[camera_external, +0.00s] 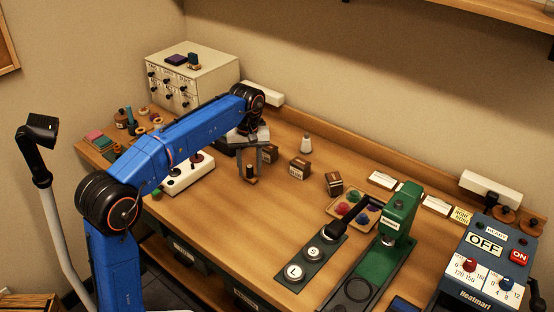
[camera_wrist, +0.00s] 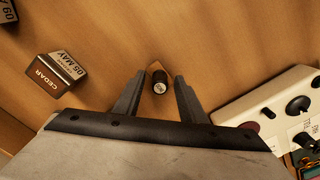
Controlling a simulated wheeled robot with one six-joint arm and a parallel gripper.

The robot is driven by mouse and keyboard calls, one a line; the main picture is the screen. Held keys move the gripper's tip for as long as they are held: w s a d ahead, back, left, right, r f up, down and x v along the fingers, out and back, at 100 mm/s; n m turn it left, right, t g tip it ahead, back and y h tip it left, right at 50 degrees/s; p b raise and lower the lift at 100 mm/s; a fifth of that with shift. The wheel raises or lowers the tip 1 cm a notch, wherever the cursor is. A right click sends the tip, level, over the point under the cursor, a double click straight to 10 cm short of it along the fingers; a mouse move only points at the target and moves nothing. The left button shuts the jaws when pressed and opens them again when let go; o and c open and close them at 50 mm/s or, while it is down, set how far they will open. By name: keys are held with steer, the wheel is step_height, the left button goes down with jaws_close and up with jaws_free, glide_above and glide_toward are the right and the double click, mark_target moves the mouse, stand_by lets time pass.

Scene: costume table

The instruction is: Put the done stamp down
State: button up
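A small stamp (camera_external: 250,172) with a dark round handle and a wooden base shows below my gripper (camera_external: 257,158) in the external view. I take it for the done stamp; its label is not readable. In the wrist view the stamp (camera_wrist: 159,84) sits between the two fingertips of my gripper (camera_wrist: 159,78), upright, seen from above. The fingers are apart, with a gap on each side of the handle. The stamp appears to stand on the wooden table (camera_external: 215,225), clear of the fingers. Its underside is hidden.
Dark date blocks (camera_external: 300,168) stand to the right, one marked CEDAR (camera_wrist: 48,76). A white box with knobs (camera_external: 190,175) lies left of the stamp. A green press (camera_external: 398,215) and a control box (camera_external: 485,262) stand farther right. Bare table lies in front.

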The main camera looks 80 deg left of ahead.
steer(key=shift+r, duration=0.15)
steer(key=shift+o, duration=0.4)
step_height(320, 180, up, 12)
stand_by(0.3)
steer(key=n+t, duration=1.4)
steer(key=n, duration=0.4)
glide_toward(250, 166)
steer(key=x, duration=0.4)
steer(key=shift+w+d, duration=0.15)
steer(key=shift+w, duration=0.2)
steer(key=shift+f+x, duration=0.2)
steer(key=shift+x, duration=2.45)
